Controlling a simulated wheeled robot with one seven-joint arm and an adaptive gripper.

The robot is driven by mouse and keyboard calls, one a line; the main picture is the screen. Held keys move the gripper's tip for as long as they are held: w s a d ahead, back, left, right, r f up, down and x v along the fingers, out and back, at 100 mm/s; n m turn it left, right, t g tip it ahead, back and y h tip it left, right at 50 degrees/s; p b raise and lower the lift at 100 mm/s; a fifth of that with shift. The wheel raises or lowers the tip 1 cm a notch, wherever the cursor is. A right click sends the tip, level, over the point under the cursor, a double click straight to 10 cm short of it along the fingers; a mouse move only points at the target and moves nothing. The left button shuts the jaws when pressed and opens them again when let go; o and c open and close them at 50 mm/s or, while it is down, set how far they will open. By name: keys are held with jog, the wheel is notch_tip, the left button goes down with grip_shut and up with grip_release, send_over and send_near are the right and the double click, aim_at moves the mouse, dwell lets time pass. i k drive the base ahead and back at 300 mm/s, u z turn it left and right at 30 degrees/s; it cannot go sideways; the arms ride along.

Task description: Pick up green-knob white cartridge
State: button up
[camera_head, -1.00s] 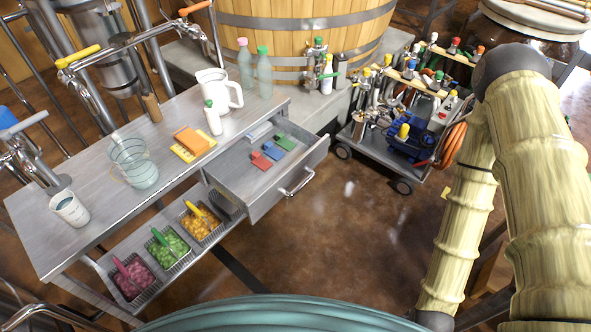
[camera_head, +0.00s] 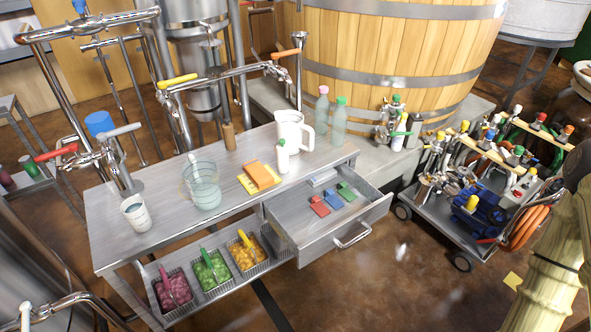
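I cannot tell for sure which thing is the green-knob white cartridge. A white cylinder (camera_head: 397,143) with a green handle at its top stands on the grey ledge by the wooden vat. A small white bottle (camera_head: 283,157) with a green cap stands on the steel table. The trolley (camera_head: 440,236) at right carries several fittings with coloured knobs, among them a green knob (camera_head: 518,151); the parts below it are too small and crowded to make out. My gripper is out of view; only part of my arm shows at the right edge.
The steel table (camera_head: 105,215) has an open drawer (camera_head: 295,238) with coloured blocks. A pitcher (camera_head: 292,128), a glass jar (camera_head: 203,187) and a cup (camera_head: 135,213) stand on top. The wooden vat (camera_head: 400,50) is behind.

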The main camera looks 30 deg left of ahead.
aim_at(283, 148)
jog(key=u, duration=1.1)
jog(key=i, duration=0.4)
jog(key=u, duration=0.1)
